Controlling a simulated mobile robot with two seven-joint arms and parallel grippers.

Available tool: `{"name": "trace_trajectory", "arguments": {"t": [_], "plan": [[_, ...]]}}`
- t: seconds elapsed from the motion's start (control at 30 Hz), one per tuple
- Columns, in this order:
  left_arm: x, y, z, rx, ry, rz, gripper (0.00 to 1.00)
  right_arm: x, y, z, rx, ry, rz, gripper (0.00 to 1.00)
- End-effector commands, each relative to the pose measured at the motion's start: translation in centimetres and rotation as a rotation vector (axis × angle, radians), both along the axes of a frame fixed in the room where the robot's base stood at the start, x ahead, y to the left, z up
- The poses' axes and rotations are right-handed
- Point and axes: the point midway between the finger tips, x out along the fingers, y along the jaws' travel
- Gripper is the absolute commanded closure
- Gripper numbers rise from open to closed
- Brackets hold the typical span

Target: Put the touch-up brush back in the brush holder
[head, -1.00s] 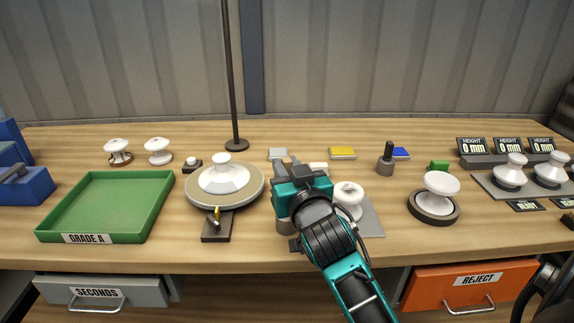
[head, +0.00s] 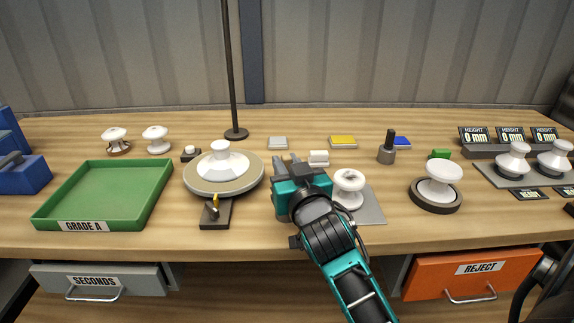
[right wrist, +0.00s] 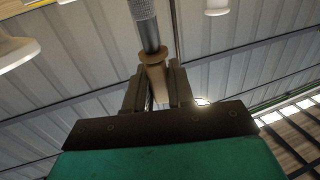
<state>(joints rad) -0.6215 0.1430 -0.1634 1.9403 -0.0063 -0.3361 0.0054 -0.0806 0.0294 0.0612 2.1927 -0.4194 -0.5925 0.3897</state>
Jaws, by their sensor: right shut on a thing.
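My right gripper (head: 287,160) is over the middle of the bench, shut on a slim item that I take to be the touch-up brush. In the right wrist view, the brush (right wrist: 146,25) shows as a grey textured shaft with a tan collar, between the fingers (right wrist: 157,88) and reaching past them. In the head view the gripper hides most of it. A grey cup (head: 387,157) with a dark upright stem stands at the right rear, apart from the gripper; I cannot tell whether it is the brush holder.
A white insulator (head: 349,187) on a grey plate (head: 371,213) stands close right of the gripper. A round turntable (head: 190,184) with an insulator is to the left, beyond it a green tray (head: 57,206). A thin pole (head: 231,70) rises behind.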

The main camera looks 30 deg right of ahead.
Motion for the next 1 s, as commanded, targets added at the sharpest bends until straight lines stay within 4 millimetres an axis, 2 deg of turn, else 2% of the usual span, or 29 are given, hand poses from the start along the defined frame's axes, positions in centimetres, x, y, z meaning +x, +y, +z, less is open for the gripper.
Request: {"name": "trace_trajectory", "arguments": {"t": [1.0], "plan": [[-0.28,0.04,0.65,0.000,0.006,0.001,0.77,-0.01,-0.02,-0.02,-0.001,0.000,0.000,1.00]]}}
